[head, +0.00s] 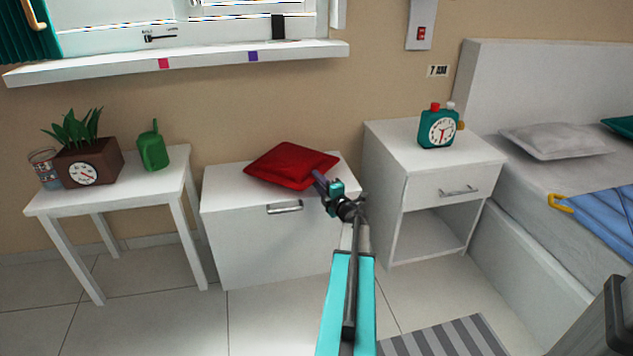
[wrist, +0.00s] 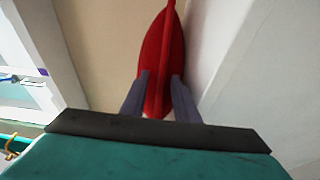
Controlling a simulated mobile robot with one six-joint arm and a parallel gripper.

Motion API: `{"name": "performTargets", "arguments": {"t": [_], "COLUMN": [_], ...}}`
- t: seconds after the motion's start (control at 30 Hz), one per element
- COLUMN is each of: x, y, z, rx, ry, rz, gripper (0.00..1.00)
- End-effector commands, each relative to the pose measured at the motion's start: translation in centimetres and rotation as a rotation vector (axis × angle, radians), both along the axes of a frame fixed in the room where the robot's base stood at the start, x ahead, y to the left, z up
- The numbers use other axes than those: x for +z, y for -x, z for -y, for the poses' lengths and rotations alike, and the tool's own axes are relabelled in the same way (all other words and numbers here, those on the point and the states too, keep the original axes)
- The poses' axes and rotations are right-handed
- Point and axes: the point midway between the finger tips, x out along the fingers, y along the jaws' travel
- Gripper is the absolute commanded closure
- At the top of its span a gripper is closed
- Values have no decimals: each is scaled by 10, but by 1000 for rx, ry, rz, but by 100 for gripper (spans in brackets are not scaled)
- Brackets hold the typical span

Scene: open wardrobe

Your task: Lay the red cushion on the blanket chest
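The red cushion (head: 290,164) lies roughly flat over the top of the white blanket chest (head: 232,192). Whether it rests on the lid or hangs just above it is hard to tell. My gripper (head: 319,179) is at the cushion's near right corner. In the wrist view, my gripper (wrist: 159,92) has its two grey fingers on either side of the red cushion (wrist: 163,50), seen edge-on, and they look closed against it. The chest's lid is shut, with a metal handle on the front.
A white side table (head: 170,165) at left holds a plant box, a green watering can and a glass. A nightstand (head: 385,140) with a teal clock (head: 438,129) stands right of the chest. The bed (head: 545,185) is far right. A window sill (head: 200,61) juts out above.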

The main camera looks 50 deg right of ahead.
Motion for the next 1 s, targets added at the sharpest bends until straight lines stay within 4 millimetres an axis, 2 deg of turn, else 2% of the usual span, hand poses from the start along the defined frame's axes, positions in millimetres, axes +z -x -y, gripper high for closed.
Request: {"name": "performTargets", "arguments": {"t": [0.8,1.0], "x": [1,0], "y": [90,102], "z": [-42,-47], "rx": [-1,0], "ry": [0,0], "rz": [0,0], "gripper": [72,72]}}
